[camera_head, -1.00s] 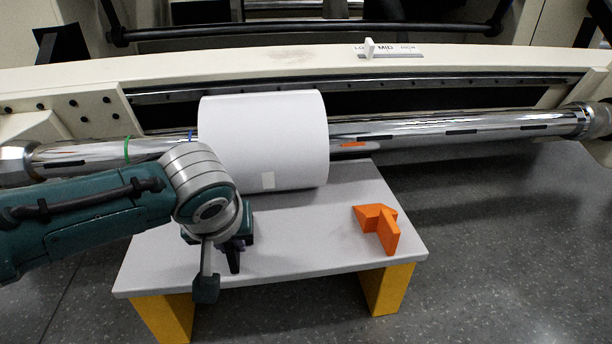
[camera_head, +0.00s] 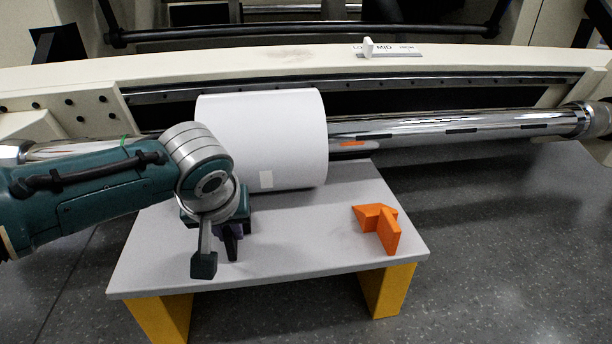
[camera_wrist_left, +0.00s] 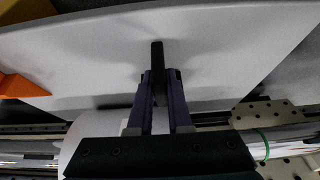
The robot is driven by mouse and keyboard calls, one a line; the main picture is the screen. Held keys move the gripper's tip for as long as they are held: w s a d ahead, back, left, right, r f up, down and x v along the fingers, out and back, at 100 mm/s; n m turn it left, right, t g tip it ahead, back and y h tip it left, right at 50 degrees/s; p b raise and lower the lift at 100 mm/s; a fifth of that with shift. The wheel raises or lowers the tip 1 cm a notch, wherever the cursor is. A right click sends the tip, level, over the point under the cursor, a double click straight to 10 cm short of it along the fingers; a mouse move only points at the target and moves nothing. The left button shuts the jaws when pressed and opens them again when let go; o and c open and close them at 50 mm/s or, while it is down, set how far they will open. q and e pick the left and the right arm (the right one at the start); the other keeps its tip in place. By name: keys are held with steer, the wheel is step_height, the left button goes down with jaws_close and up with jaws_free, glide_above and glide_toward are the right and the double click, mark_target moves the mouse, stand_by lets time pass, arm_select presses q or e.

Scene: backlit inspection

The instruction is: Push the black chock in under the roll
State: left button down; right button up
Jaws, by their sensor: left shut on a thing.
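The white roll (camera_head: 270,130) sits on the chrome shaft over the back of the light grey table (camera_head: 300,255). Part of the roll (camera_wrist_left: 72,140) shows at the lower left of the left wrist view. My left gripper (camera_head: 231,229) is over the table in front of the roll's left part, its purple fingers (camera_wrist_left: 158,105) shut on the black chock (camera_wrist_left: 157,60). The chock's dark end (camera_head: 231,249) points to the front edge; my wrist hides much of it. Whether it touches the roll, I cannot tell. My right gripper is not in view.
An orange chock-like block (camera_head: 378,228) stands on the table's right side, near the roll's right end. The shaft (camera_head: 460,126) runs across behind the table. Yellow legs (camera_head: 386,290) hold the table up. The front middle of the tabletop is clear.

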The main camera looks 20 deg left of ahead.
arm_select(q)
steer(key=shift+w+a+b, duration=0.45)
steer(key=shift+w+b, duration=0.2)
steer(key=shift+w, duration=0.1)
steer(key=shift+w+a+b, duration=0.45)
steer(key=shift+w+b, duration=0.15)
steer(key=shift+w, duration=0.1)
steer(key=shift+w+a+b, duration=0.25)
steer(key=shift+w+b, duration=0.2)
steer(key=shift+b, duration=0.1)
steer(key=shift+w+a+b, duration=0.15)
steer(key=shift+w+b, duration=0.1)
steer(key=shift+b, duration=0.15)
steer(key=c, duration=1.3)
jaws_free()
steer(key=o, duration=0.5)
steer(key=shift+w+a, duration=0.15)
steer(key=shift+o, duration=0.2)
